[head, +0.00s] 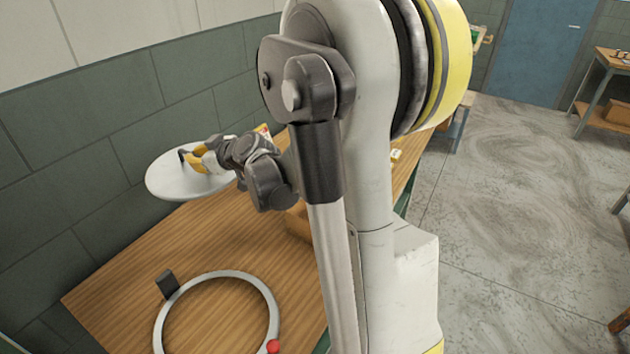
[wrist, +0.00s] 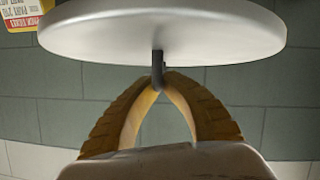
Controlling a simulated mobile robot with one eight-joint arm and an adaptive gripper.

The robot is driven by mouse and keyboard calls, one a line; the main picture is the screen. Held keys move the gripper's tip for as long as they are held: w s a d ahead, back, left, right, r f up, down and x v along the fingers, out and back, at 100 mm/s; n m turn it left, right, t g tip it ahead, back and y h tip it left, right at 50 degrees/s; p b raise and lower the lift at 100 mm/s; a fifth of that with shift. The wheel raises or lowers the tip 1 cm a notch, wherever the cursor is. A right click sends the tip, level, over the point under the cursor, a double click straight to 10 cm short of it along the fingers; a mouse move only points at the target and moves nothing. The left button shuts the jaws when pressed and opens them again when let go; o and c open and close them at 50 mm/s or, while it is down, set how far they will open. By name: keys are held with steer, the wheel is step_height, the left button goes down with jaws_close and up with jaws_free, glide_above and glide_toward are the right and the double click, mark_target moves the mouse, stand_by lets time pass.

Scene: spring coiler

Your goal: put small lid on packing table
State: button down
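In the wrist view the lid (wrist: 160,30) is level, and the fingers (wrist: 159,80) close around the dark handle (wrist: 158,62).
A pale ring (head: 270,290) with a dark block and a red knob lies on the table's front part. A brown box (head: 298,222) is partly hidden behind my arm. A printed red and yellow box (wrist: 22,12) is near the lid. The wall is close behind.

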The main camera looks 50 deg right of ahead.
step_height(320, 180, down, 19)
steer(key=b, duration=1)
steer(key=shift+f, duration=0.15)
steer(key=c, duration=1.6)
jaws_free()
